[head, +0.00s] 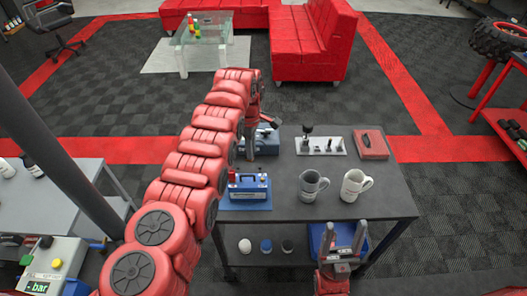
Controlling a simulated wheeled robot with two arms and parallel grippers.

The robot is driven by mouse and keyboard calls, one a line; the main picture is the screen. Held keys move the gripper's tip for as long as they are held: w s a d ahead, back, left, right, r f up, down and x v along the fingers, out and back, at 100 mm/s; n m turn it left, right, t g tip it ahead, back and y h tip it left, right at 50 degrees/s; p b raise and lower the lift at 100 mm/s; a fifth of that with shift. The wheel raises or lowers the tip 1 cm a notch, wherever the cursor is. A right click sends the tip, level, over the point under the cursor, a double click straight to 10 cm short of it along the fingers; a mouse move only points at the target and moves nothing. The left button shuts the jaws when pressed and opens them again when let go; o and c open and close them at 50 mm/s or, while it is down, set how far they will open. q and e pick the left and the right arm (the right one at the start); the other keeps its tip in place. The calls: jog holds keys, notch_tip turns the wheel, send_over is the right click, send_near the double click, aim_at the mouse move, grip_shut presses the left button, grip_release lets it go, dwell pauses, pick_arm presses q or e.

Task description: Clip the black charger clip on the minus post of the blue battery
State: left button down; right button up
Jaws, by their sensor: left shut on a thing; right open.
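The blue battery (249,192) stands on the dark table, left of the mugs. A red part shows at its top left, and a small dark part at its top right. My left gripper (251,150) points down behind the battery, in front of another blue device (268,142). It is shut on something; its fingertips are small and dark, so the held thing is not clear. I cannot make out the black charger clip as a separate shape. My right gripper (342,238) is open and empty, in front of the table's near edge.
A grey mug (311,187) and a white mug (353,187) stand right of the battery. Behind them are a metal plate (325,147) with upright pieces and a red case (371,145). The table's right front is clear. A dark pole (58,155) rises at left.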

pick_arm(q)
jog(key=d+f+n+b, duration=0.1)
jog(key=f, duration=0.1)
jog(key=s+d+f+n+b, duration=0.1)
jog(key=f+b, duration=0.1)
jog(key=f, duration=0.1)
jog(key=d+f+n+b, duration=0.1)
jog(key=d+f, duration=0.1)
jog(key=f, duration=0.1)
jog(key=shift+s+f, duration=0.1)
jog(key=shift+s, duration=0.1)
dwell(0.6)
jog(key=shift+b, duration=0.3)
jog(key=shift+b, duration=0.5)
jog(key=shift+w+d+b, duration=0.1)
jog(key=shift+b, duration=0.25)
